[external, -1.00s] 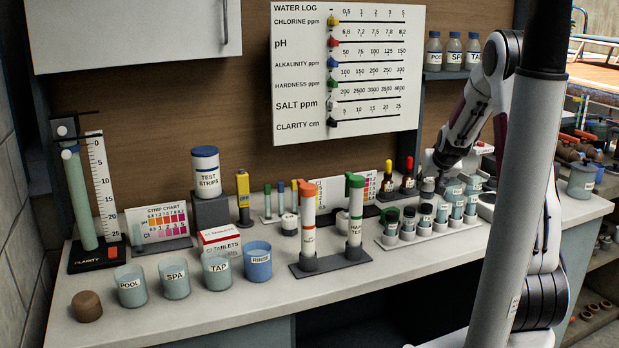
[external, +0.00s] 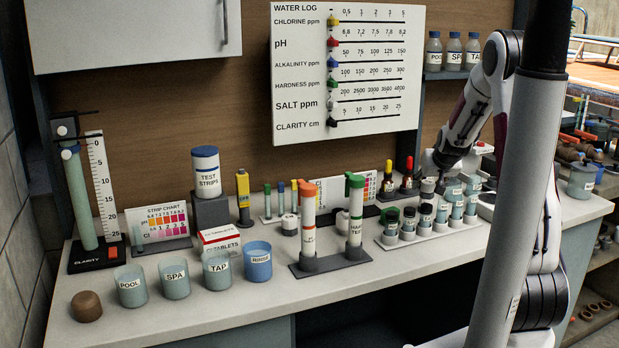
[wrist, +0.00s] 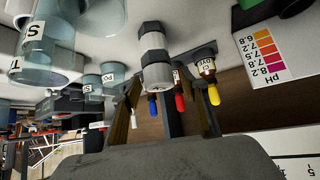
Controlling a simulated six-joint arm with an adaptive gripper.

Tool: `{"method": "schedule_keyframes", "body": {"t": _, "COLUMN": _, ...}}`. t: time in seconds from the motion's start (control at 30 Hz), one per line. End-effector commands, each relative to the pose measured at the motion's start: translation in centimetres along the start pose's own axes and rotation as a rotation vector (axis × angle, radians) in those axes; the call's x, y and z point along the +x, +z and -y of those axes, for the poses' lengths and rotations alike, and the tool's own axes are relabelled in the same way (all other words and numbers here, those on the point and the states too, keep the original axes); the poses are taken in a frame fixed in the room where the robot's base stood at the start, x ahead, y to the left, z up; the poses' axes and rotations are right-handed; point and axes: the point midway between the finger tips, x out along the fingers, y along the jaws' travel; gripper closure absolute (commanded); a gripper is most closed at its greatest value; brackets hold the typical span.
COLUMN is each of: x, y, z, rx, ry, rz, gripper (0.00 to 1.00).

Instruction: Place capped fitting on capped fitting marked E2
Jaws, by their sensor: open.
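In the wrist view, two capped fittings with pale grey bodies and black hexagonal bands stand end to end as one stack. The lower capped fitting (wrist: 151,36) is toward the counter, and the upper capped fitting (wrist: 157,73) is nearer my gripper (wrist: 163,84). My fingers are open, one on each side of the upper fitting, with gaps visible. No E2 mark is readable. In the external view, my gripper (external: 441,162) is at the back right of the counter, and a small pale fitting (external: 428,185) shows just below it.
Dropper bottles with red (external: 407,178) and yellow (external: 388,182) tops stand left of my gripper. A white rack (external: 410,240) of dark-capped vials and several labelled cups (external: 456,205) are close in front.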

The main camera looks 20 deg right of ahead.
Motion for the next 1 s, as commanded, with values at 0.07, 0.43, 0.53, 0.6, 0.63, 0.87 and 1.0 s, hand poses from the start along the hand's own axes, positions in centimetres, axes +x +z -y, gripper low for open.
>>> {"method": "schedule_keyframes", "body": {"t": 0.07, "x": -0.4, "y": 0.0, "z": 0.0, "rx": 0.0, "ry": 0.0, "rz": 0.0, "gripper": 0.56}}
{"method": "schedule_keyframes", "body": {"t": 0.43, "x": -2.7, "y": 0.0, "z": 0.0, "rx": 0.001, "ry": 0.0, "rz": -0.001, "gripper": 0.56}}
{"method": "schedule_keyframes", "body": {"t": 0.53, "x": -3.1, "y": 0.0, "z": -0.1, "rx": 0.0, "ry": 0.0, "rz": -0.001, "gripper": 0.56}}
{"method": "schedule_keyframes", "body": {"t": 0.6, "x": -3.4, "y": 0.0, "z": 0.0, "rx": 0.001, "ry": -0.001, "rz": -0.001, "gripper": 0.56}}
{"method": "schedule_keyframes", "body": {"t": 0.63, "x": -3.5, "y": 0.0, "z": -0.1, "rx": 0.0, "ry": -0.001, "rz": -0.001, "gripper": 0.56}}
{"method": "schedule_keyframes", "body": {"t": 0.87, "x": -3.9, "y": 0.0, "z": 0.0, "rx": 0.0, "ry": -0.002, "rz": -0.001, "gripper": 0.56}}
{"method": "schedule_keyframes", "body": {"t": 1.0, "x": -4.0, "y": 0.1, "z": 0.0, "rx": 0.0, "ry": -0.002, "rz": -0.001, "gripper": 0.56}}
